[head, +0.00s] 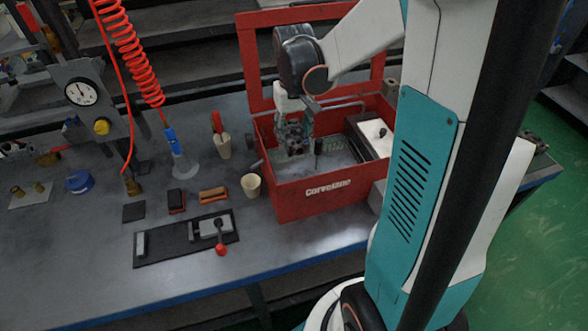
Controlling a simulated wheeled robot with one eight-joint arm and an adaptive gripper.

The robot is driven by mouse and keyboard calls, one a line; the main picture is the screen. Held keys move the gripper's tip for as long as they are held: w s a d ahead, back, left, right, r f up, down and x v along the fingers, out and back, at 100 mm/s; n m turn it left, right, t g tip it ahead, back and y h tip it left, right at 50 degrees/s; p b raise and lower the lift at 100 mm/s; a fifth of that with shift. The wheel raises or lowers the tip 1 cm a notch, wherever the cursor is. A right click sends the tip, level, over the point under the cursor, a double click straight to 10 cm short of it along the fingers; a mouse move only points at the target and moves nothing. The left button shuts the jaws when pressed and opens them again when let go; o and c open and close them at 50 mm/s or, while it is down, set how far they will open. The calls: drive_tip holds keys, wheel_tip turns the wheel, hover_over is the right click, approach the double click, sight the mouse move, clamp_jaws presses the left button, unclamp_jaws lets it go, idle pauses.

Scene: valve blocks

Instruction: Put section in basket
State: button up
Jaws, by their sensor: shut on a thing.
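A red box (309,201) with white lettering stands open at the back right of the bench, its lid raised behind it. Inside it is a grey, mesh-like area (337,160) that looks like the basket; its rim is hard to make out. My gripper (292,145) points down into the left part of the box. It is shut on a small dark metal section (295,151), mostly hidden by the fingers. I cannot tell whether the section touches the basket floor.
A black-and-white unit (374,133) sits in the box's right side. A beige cup (251,185) stands close to its left. A black mat (160,245) with a red-knobbed clamp (217,230) lies in front. A red coiled hose (132,55) hangs at left.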

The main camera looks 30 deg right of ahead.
sight(294, 174)
wheel_tip(294, 174, down, 14)
drive_tip(key=b, duration=0.4)
drive_tip(key=shift+r, duration=0.2)
drive_tip(key=shift+f, duration=0.1)
drive_tip(key=o, duration=1.6)
drive_tip(key=shift+c, duration=0.2)
wheel_tip(294, 174, up, 12)
drive_tip(key=p, duration=0.4)
